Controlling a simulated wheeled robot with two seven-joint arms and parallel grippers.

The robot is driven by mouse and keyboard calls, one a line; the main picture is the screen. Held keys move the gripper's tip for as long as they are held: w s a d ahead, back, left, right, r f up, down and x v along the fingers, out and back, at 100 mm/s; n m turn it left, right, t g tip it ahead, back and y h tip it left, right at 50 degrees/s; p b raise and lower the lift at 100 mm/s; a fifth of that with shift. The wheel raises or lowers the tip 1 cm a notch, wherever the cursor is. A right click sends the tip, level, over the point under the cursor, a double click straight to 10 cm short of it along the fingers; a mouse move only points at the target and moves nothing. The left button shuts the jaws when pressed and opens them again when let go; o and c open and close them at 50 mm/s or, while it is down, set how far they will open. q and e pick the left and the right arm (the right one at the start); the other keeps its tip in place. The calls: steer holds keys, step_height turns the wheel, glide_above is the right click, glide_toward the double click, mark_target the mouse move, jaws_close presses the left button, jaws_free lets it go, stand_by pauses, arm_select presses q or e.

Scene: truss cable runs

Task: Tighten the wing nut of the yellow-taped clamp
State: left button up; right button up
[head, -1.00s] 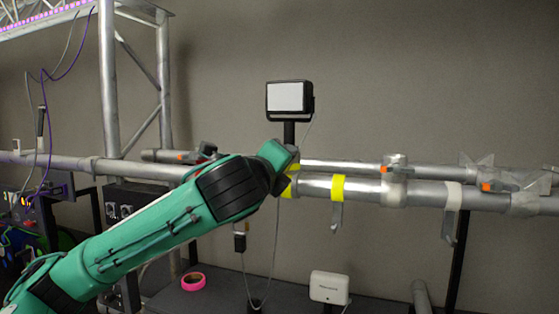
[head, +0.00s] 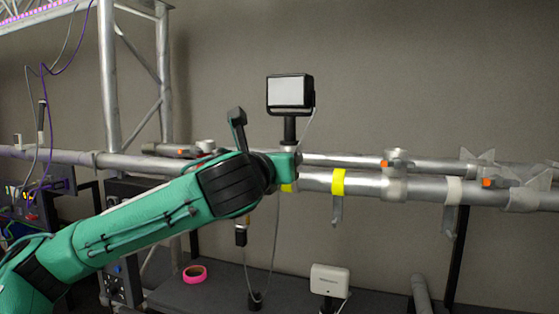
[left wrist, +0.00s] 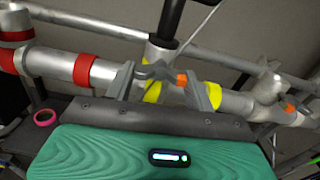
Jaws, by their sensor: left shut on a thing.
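The yellow-taped clamp (left wrist: 158,50) sits on the silver pipe in the left wrist view, at the foot of the dark lamp post. Yellow tape (left wrist: 212,95) bands the pipe on both sides of it; one band (head: 338,183) shows clearly in the head view. My left gripper (left wrist: 164,76) is shut on the grey wing nut (left wrist: 152,71), one finger at each side. An orange mark (left wrist: 182,79) shows by the right finger. In the head view my left gripper (head: 285,167) covers the clamp and wing nut. My right gripper is not in view.
A lamp (head: 290,92) stands above the clamp, its cable hanging down. Other clamps (head: 394,178) sit along the pipe to the right. Red tape (left wrist: 84,69) marks the pipe at left in the wrist view. A pink tape roll (head: 195,274) and white box (head: 329,281) are below.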

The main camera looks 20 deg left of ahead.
arm_select(q)
steer(key=shift+f+m, duration=0.3)
steer(key=shift+m, duration=0.3)
steer(key=o, duration=0.8)
steer(key=shift+c, duration=0.2)
steer(key=shift+o, duration=1.1)
steer(key=shift+r, duration=0.15)
steer(key=s+b, duration=0.6)
steer(key=s, duration=0.8)
steer(key=shift+a+b, duration=0.25)
steer(key=shift+b, duration=0.15)
steer(key=shift+w, duration=0.1)
